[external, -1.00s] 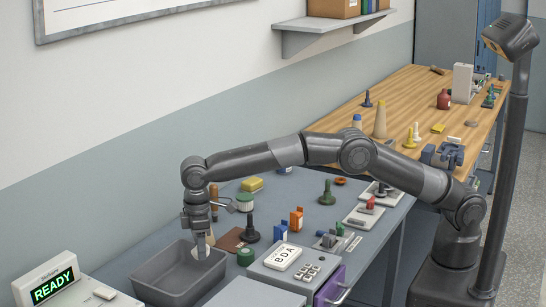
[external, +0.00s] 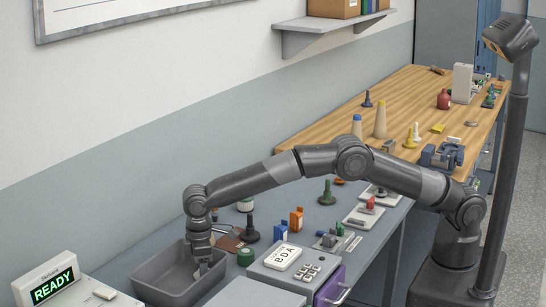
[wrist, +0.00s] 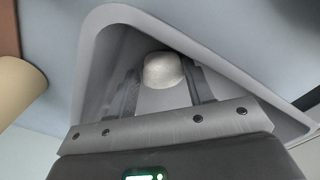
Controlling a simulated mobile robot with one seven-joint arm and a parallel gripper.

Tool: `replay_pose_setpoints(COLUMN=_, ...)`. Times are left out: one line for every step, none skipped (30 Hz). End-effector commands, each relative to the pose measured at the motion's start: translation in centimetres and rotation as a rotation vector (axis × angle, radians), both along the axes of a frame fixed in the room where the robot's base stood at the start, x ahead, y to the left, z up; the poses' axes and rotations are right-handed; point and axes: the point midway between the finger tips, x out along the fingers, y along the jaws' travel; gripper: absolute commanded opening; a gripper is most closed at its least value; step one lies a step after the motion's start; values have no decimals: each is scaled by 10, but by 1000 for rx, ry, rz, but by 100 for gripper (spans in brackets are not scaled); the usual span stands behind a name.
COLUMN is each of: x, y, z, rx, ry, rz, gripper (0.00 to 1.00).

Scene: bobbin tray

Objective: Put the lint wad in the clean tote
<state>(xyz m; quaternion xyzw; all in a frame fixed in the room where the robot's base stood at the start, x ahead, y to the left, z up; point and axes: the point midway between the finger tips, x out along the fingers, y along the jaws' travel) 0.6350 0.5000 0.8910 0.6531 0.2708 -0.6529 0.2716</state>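The lint wad (wrist: 163,70) is a pale, rounded lump at my fingertips in the wrist view. My gripper (wrist: 163,78) has one finger on each side of it and appears shut on it, though the contact edges are hard to make out. The clean tote (external: 150,274) appears to be the grey open bin at the front left of the bench. In the external view my gripper (external: 203,268) points down into it, with a light bit of the wad showing at the tips. The tote's wall (wrist: 105,20) surrounds the fingers in the wrist view.
A green round piece (external: 246,257) and a control box with a label card (external: 282,257) stand just right of the tote. A dark knobbed piece (external: 252,233) stands behind. The READY display (external: 52,284) is at the left.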

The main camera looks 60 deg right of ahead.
Motion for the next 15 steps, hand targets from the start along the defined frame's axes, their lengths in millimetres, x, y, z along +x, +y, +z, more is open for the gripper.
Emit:
replay_pose_setpoints(x=0, y=0, z=0, rx=0, ry=0, rz=0, gripper=52)
replay_pose_setpoints(x=0, y=0, z=0, rx=0, ry=0, rz=0, gripper=54)
replay_pose_setpoints(x=0, y=0, z=0, rx=0, ry=0, rz=0, gripper=58)
replay_pose_setpoints(x=0, y=0, z=0, rx=0, ry=0, rz=0, gripper=60)
replay_pose_setpoints(x=0, y=0, z=0, rx=0, ry=0, rz=0, gripper=62)
replay_pose_setpoints(x=0, y=0, z=0, rx=0, ry=0, rz=0, gripper=66)
replay_pose_setpoints(x=0, y=0, z=0, rx=0, ry=0, rz=0, gripper=66)
replay_pose_setpoints(x=0, y=0, z=0, rx=0, ry=0, rz=0, gripper=66)
replay_pose_setpoints(x=0, y=0, z=0, rx=0, ry=0, rz=0, gripper=66)
replay_pose_setpoints(x=0, y=0, z=0, rx=0, ry=0, rz=0, gripper=66)
replay_pose_setpoints(x=0, y=0, z=0, rx=0, ry=0, rz=0, gripper=66)
replay_pose_setpoints(x=0, y=0, z=1, rx=0, ry=0, rz=0, gripper=66)
replay_pose_setpoints(x=0, y=0, z=1, rx=0, ry=0, rz=0, gripper=66)
replay_pose_setpoints(x=0, y=0, z=2, rx=1, ry=-1, rz=0, gripper=66)
replay_pose_setpoints(x=0, y=0, z=4, rx=1, ry=-1, rz=0, gripper=66)
